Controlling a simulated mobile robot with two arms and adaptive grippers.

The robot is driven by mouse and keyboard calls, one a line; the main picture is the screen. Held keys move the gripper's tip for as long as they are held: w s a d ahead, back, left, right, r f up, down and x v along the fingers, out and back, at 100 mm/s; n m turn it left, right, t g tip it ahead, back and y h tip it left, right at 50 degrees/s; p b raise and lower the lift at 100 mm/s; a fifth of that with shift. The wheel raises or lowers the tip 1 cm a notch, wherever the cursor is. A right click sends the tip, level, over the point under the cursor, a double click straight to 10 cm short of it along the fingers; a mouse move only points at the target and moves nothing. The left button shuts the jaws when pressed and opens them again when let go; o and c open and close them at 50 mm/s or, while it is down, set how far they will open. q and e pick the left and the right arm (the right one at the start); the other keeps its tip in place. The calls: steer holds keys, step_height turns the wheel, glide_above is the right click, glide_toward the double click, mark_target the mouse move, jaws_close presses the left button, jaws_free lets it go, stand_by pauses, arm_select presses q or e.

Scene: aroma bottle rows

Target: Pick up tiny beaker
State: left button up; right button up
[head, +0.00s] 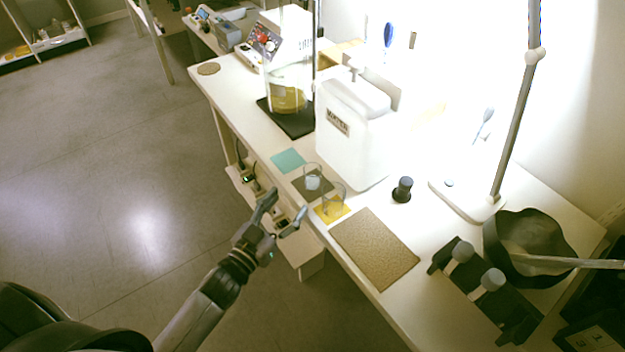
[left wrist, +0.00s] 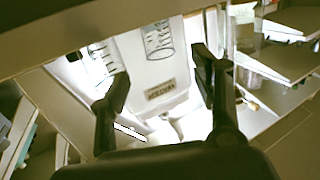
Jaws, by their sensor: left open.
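Two small clear glass beakers stand close together near the table's front edge in the head view. One beaker (head: 312,179) holds something pale and stands on a dark square mat (head: 299,186). The other beaker (head: 335,199) looks empty and stands on a yellow mat (head: 323,216). My left gripper (head: 286,207) is open and empty, just off the table edge beside the beakers and apart from them. In the left wrist view its two fingers (left wrist: 162,72) are spread, with a marked glass vessel (left wrist: 158,40) beyond them; I cannot tell which beaker that is.
A white labelled container (head: 350,135) stands behind the beakers. A teal mat (head: 288,161) lies to their left, a brown board (head: 375,248) to their right. A black-capped small bottle (head: 403,189), a lamp stand (head: 512,130) and a dark bowl (head: 525,240) are farther right.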

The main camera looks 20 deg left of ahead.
mark_target(308, 180)
arm_select(q)
steer(key=x, duration=1.2)
steer(key=shift+w+d, duration=0.1)
steer(key=shift+w, duration=0.1)
steer(key=shift+c, duration=0.2)
steer(key=c, duration=1.2)
